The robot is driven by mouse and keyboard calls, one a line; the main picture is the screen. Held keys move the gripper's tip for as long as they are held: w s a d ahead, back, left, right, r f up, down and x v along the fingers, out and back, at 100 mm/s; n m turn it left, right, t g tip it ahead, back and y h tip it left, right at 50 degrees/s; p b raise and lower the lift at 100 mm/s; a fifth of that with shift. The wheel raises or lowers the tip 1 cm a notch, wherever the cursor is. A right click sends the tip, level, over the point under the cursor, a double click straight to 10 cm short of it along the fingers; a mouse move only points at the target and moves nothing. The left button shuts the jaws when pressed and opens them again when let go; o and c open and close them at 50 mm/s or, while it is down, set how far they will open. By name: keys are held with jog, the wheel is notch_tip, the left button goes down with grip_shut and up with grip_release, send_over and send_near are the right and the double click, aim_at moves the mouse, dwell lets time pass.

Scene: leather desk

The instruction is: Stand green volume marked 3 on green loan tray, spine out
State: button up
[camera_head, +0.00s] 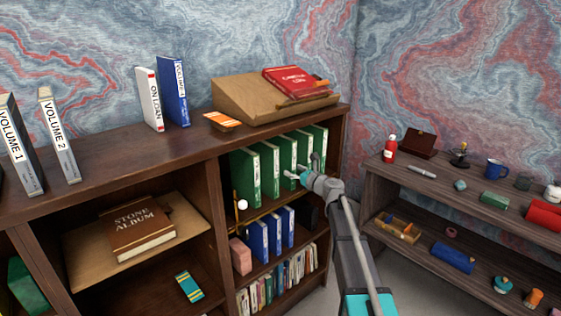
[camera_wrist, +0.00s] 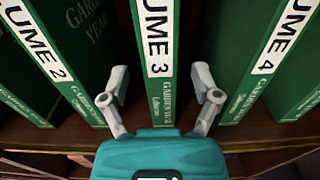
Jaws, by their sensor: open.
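The green volume marked 3 (camera_wrist: 158,95) stands upright in the wrist view, its white-labelled spine facing me. It is between the green volumes marked 2 (camera_wrist: 48,55) and 4 (camera_wrist: 268,65), with gaps on both sides. My gripper (camera_wrist: 160,74) is open, with one finger on each side of the lower spine; I cannot tell whether they touch it. In the head view my gripper (camera_head: 304,176) is at the row of green volumes (camera_head: 265,172) on the upper right shelf; their numbers are unreadable there. I cannot make out a green loan tray for certain.
Blue volumes (camera_head: 259,241) stand on the shelf below. The bookcase top holds a wooden lectern (camera_head: 235,100) with a red book, and white and blue volumes. A stone album (camera_head: 140,230) lies in the left compartment. A side shelf (camera_head: 400,173) with small items stands at right.

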aim_at(285, 164)
jog(key=shift+x, duration=2.55)
jog(key=shift+r, duration=0.2)
jog(key=shift+c, duration=0.3)
grip_shut()
